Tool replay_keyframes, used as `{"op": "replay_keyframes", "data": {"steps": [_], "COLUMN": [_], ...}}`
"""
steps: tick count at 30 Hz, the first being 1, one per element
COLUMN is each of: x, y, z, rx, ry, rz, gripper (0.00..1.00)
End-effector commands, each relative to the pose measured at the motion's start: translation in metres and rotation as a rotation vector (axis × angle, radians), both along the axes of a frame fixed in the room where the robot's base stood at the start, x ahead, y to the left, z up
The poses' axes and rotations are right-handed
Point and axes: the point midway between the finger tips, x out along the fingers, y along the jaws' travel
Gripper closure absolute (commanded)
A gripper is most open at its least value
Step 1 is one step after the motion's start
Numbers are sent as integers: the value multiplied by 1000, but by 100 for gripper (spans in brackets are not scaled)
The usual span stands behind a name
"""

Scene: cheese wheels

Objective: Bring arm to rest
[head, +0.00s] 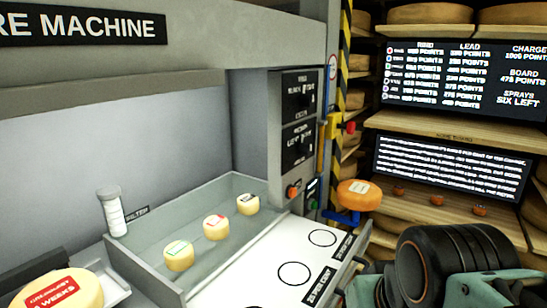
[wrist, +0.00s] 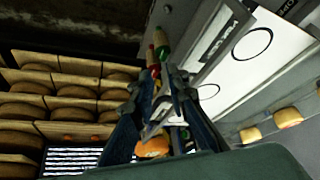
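My arm shows at the lower right of the head view as a black joint (head: 440,262) and teal links; the gripper itself is not clearly visible there. In the wrist view my gripper (wrist: 162,82) has two dark blue fingers pointing up the picture. They stand apart, with background showing between them, and I see nothing held. An orange cheese wheel (head: 360,195) sits on a blue support in the head view, left of my arm. An orange shape (wrist: 152,147) shows past the fingers in the wrist view.
Three small pale cheeses (head: 214,227) lie in a grey tray (head: 150,262). A white shaker (head: 111,212) stands at its left. A larger cheese (head: 62,288) is at lower left. A white panel (head: 262,272) has printed circles. Shelves (head: 440,123) with cheese wheels and screens stand behind my arm.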

Motion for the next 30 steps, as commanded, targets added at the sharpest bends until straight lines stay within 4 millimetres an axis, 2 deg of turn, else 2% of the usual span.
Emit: {"op": "replay_keyframes", "data": {"steps": [1,9,12,18,30], "x": [0,0,0,0,0], "y": [0,0,0,0,0], "z": [28,96,113,128,127], "rx": [0,0,0,0,0], "ry": [0,0,0,0,0], "rz": [0,1,1,1,1], "gripper": [85,85,85,85,85]}}
